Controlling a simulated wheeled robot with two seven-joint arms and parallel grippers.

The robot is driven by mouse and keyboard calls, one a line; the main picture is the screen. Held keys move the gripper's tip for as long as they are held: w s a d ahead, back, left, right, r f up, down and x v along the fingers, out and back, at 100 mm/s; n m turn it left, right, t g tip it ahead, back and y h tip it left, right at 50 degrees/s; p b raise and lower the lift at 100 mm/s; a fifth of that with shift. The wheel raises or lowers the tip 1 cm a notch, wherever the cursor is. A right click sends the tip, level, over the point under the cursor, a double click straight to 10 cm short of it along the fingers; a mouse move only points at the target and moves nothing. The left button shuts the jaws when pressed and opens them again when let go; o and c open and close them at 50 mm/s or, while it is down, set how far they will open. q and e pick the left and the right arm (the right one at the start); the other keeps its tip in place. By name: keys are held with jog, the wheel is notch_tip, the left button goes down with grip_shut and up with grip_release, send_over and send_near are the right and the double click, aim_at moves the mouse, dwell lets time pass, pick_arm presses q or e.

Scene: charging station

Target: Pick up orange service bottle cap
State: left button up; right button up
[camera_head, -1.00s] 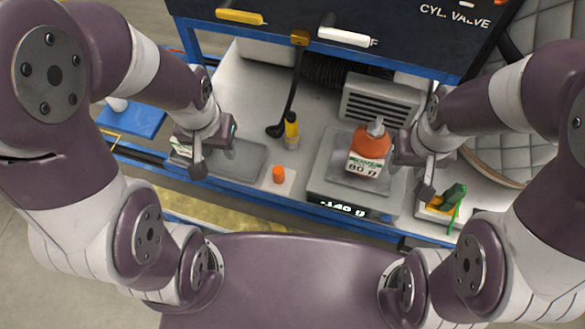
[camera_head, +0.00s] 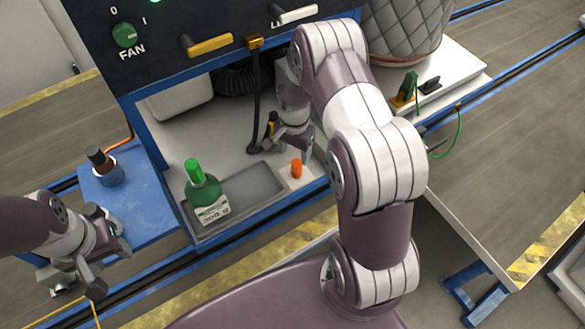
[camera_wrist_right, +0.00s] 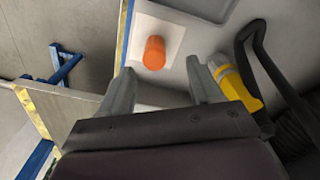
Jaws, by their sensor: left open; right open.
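The orange cap (camera_head: 296,168) stands on a small white square pad (camera_head: 285,174) at the front of the bench. It also shows in the right wrist view (camera_wrist_right: 154,52), just beyond the gap between my fingertips. My right gripper (camera_head: 288,150) is open and empty, close to the cap and behind it in the head view. In the right wrist view its two fingers (camera_wrist_right: 160,75) are apart, pointing toward the cap without holding it. My left gripper (camera_head: 108,266) is open and empty at the far left, away from the cap.
A green bottle (camera_head: 205,194) stands on a grey tray (camera_head: 258,183) left of the cap. A yellow-and-black tool (camera_wrist_right: 237,82) lies near my right finger. The panel (camera_head: 180,15) rises behind the bench.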

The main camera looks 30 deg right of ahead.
aim_at(297, 162)
jog(key=f, duration=0.1)
jog(key=d+f, duration=0.1)
jog(key=shift+w+d+f, duration=0.1)
jog(key=shift+w+f, duration=0.1)
jog(key=shift+f, duration=0.15)
jog(key=f, duration=0.1)
jog(key=f+p, duration=0.1)
jog(key=s+f, duration=0.1)
jog(key=f, duration=0.1)
jog(key=shift+a+p, duration=0.3)
jog(key=shift+a+f, duration=0.1)
jog(key=shift+f, duration=0.4)
jog(key=shift+d, duration=0.2)
jog(key=c, duration=0.8)
pick_arm(q)
jog(key=shift+w+d+r, duration=0.1)
jog(key=shift+d+r, duration=0.15)
jog(key=shift+r, duration=0.2)
jog(key=shift+w+d+r, duration=0.1)
jog(key=shift+d+r, duration=0.15)
jog(key=shift+r, duration=0.2)
pick_arm(e)
jog(key=shift+a, duration=0.1)
jog(key=shift+c, duration=1.2)
